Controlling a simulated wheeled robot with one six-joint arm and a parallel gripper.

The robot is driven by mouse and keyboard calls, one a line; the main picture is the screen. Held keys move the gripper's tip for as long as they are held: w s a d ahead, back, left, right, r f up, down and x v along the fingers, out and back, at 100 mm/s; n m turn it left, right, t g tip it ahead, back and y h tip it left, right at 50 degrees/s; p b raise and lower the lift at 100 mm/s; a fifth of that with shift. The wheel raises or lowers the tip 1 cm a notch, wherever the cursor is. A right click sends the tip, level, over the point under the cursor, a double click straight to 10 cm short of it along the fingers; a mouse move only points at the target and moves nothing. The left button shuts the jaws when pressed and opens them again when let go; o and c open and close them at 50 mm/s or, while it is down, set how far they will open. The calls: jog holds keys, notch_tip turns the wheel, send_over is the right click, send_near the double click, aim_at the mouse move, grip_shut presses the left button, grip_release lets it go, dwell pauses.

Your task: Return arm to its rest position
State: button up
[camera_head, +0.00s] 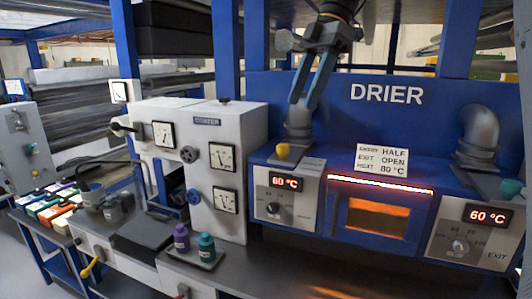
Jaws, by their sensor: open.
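My gripper (305,99) hangs from the top of the camera_head view, pointing down. Its two dark fingers are apart, and nothing shows between them but the background. It is in front of the blue drier (300,90) and overlaps the left grey duct (298,130) in the picture. I cannot tell how far the fingertips are from that duct. The upper part of my arm is cut off by the frame's top edge.
The drier has a yellow knob (283,151) on the left, a glowing window (377,217) and a green knob (511,188) on the right. A grey coater (232,150) with gauges stands left. Purple (181,238) and teal (206,247) bottles stand on a tray before it.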

jog(key=s+d+f+m+t+h+b, duration=0.15)
jog(key=f+m, duration=0.25)
jog(key=f, duration=0.5)
jog(key=d+f+m+b, duration=0.2)
jog(key=d+f+m, duration=0.15)
jog(key=f, duration=0.55)
jog(key=s+d+f+m+h+b, duration=0.1)
jog(key=f+m+b, duration=0.1)
jog(key=f+m, duration=0.5)
jog(key=s+d+f+m+b, duration=0.1)
jog(key=s+f+m, duration=0.1)
jog(key=s+f, duration=0.2)
jog(key=s+d+f+m+t+h+b, duration=0.1)
jog(key=s+d+f+m+b, duration=0.1)
jog(key=f, duration=0.9)
jog(key=s+d+f+m+b, duration=0.1)
jog(key=s+f+m, duration=0.3)
jog(key=s+f, duration=0.2)
jog(key=shift+d+f+t, duration=0.35)
jog(key=shift+d+f, duration=0.05)
jog(key=shift+f, duration=0.45)
jog(key=shift+s+h, duration=0.1)
jog(key=shift+h, duration=0.15)
